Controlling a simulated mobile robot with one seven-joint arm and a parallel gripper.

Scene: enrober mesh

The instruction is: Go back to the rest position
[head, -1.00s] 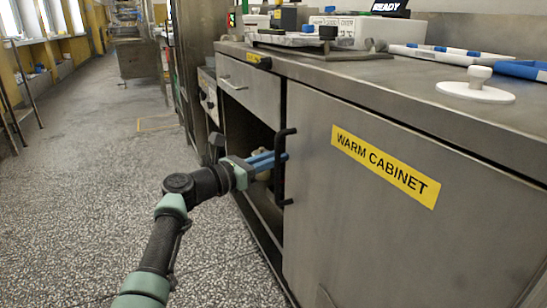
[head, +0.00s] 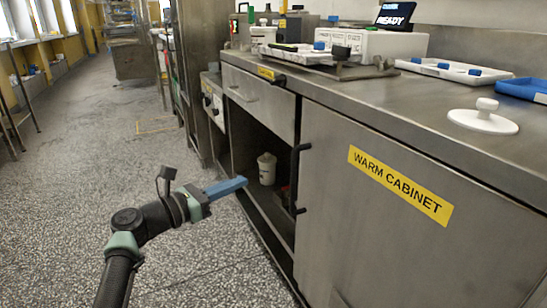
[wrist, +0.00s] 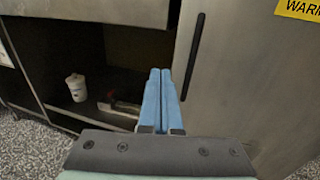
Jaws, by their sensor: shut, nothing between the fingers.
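My gripper (head: 243,184) is shut and empty, its blue fingers pressed together. In the head view it is held in the air in front of the cabinet, apart from the black handle (head: 295,178) of the warm cabinet door (head: 385,225). The wrist view also shows the closed fingers (wrist: 160,75), with the door handle (wrist: 193,57) just right of them. The cabinet bay left of the door is open. Inside it stands a white lidded container (head: 266,168).
A steel counter (head: 420,105) runs above the cabinet, with a white lid with a knob (head: 483,117), a blue tray (head: 525,89) and a white tray (head: 455,70). A closed drawer (head: 258,102) is above the open bay. The speckled floor (head: 90,150) at left is clear.

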